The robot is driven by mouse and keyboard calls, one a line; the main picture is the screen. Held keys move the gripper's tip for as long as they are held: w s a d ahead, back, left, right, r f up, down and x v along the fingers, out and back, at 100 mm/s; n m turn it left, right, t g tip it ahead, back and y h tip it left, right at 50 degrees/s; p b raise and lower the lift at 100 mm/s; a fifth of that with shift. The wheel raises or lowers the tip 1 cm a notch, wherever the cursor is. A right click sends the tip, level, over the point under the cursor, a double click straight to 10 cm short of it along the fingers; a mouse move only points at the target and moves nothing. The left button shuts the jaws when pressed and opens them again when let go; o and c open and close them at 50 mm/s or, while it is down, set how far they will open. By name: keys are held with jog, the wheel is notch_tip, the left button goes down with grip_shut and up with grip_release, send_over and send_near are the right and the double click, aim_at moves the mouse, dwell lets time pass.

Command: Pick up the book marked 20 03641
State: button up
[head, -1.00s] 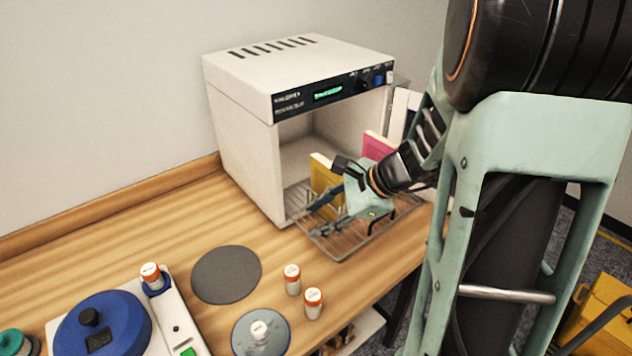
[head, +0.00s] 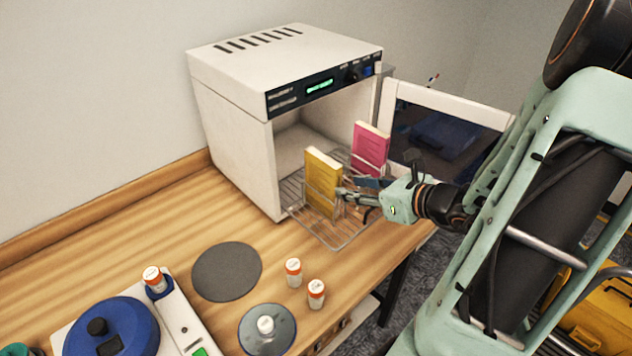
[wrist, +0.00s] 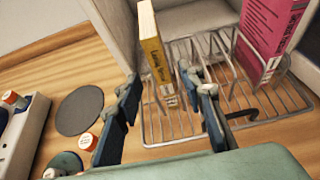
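A yellow book (head: 323,182) stands upright in a wire rack (head: 345,240) at the mouth of a white oven-like box. A pink book (head: 370,148) stands farther back to the right in the rack. Both also show in the wrist view, the yellow book (wrist: 154,55) and the pink book (wrist: 272,38). The marking 20 03641 is not legible on either. My gripper (head: 352,196) is close to the yellow book's right side. In the wrist view my gripper (wrist: 158,85) is open and empty, with the yellow book ahead between its fingers.
The white box (head: 235,130) has its door (head: 440,130) swung open to the right, behind my arm. Orange-capped vials (head: 293,272), a grey disc (head: 227,272) and a blue-lidded device (head: 110,325) are on the bench. Bare wood lies left of the box.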

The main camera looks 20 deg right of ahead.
aim_at(340, 184)
jog(key=x, duration=0.6)
jog(key=shift+d+r, duration=0.1)
jog(key=shift+w+a, duration=0.3)
jog(key=shift+w, duration=0.25)
jog(key=shift+x, duration=2.2)
grip_shut()
